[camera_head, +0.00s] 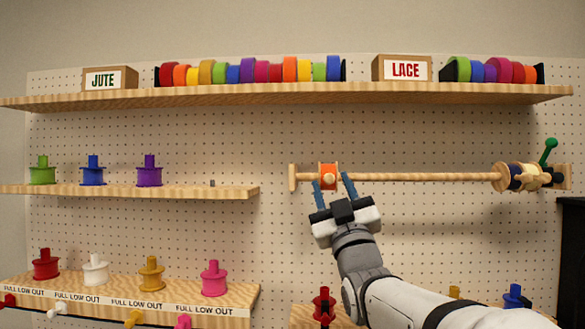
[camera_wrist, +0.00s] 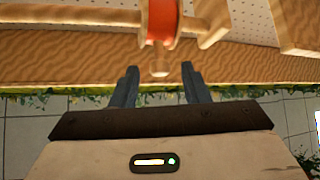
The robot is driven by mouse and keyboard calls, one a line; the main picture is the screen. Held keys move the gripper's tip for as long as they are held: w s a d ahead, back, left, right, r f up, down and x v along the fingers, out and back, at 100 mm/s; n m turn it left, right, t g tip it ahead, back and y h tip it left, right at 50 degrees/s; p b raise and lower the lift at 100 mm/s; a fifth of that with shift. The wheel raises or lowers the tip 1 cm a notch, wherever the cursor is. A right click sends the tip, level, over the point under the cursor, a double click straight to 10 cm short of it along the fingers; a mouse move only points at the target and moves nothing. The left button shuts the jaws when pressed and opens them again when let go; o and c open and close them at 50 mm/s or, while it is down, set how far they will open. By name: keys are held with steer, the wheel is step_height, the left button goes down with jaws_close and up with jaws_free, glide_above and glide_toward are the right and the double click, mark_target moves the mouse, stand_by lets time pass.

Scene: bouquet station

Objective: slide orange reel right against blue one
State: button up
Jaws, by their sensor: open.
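The orange reel (camera_head: 326,169) sits on the horizontal wooden rod (camera_head: 420,177), near the rod's left end. It has light wooden flanges, and a round wooden knob (camera_head: 329,180) faces me. The dark blue reel (camera_head: 513,177) is far to the right on the same rod, beside a cream reel (camera_head: 531,177). My gripper (camera_head: 332,183) is open just in front of the orange reel. In the wrist view the orange reel (camera_wrist: 163,20) is beyond the fingertips, and its knob (camera_wrist: 160,70) shows between the open fingers (camera_wrist: 159,72). Contact cannot be told.
A wooden end bracket (camera_head: 292,177) stands just left of the orange reel. A green crank handle (camera_head: 548,151) rises at the rod's right end. The rod between the reels is bare. A shelf (camera_head: 230,192) with several spools lies left, and a long shelf (camera_head: 350,94) runs above.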

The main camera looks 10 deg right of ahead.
steer(key=shift+p+x, duration=0.75)
steer(key=shift+x, duration=1.55)
steer(key=shift+c, duration=0.3)
jaws_close()
